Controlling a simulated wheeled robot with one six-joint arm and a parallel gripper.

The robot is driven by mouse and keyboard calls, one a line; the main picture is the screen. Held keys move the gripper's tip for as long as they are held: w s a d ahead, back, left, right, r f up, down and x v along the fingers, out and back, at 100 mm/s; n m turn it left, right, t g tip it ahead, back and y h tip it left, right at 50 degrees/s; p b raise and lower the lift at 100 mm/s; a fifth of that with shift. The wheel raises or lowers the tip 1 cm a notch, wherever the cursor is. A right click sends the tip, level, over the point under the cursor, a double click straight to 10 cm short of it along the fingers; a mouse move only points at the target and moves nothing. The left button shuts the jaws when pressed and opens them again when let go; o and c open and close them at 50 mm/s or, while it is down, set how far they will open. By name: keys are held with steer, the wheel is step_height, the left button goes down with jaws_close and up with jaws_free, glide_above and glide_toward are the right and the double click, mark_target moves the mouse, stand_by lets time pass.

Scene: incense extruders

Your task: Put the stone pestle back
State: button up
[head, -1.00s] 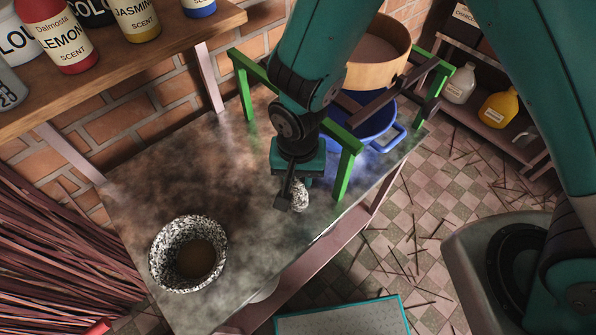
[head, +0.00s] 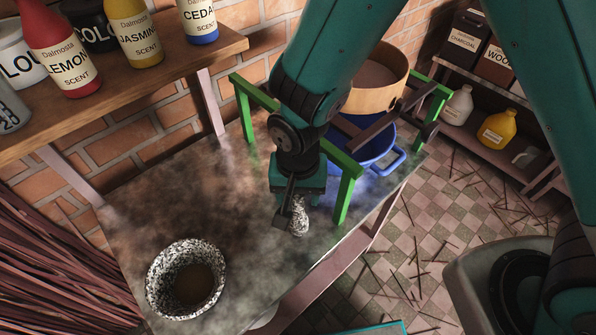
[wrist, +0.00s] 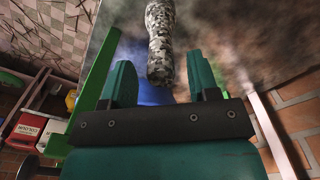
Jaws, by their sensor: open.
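The stone pestle (head: 299,217) is speckled black and white. It is on or just over the table, below my gripper and well right of the mortar; I cannot tell whether it touches the tabletop. In the wrist view the pestle (wrist: 160,40) lies in line with the gap between my fingers, its near end close to or between the tips. My gripper (wrist: 161,78) is open; in the head view it (head: 287,212) points down and partly hides the pestle. The speckled stone mortar (head: 158,276) stands at the table's front left with brown stuff inside.
The table (head: 240,255) is clear between mortar and pestle. A green frame (head: 347,192) stands right of my gripper, with a wooden sieve (head: 374,98) and a blue pot (head: 398,160). A shelf (head: 110,93) with scent bottles is at upper left.

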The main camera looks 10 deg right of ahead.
step_height(320, 180, up, 10)
steer(key=b, duration=0.1)
steer(key=s+d+r+n+y, duration=0.4)
steer(key=s+d+r+n, duration=0.5)
steer(key=r, duration=0.4)
steer(key=shift+s+d, duration=0.4)
steer(key=shift+s, duration=0.2)
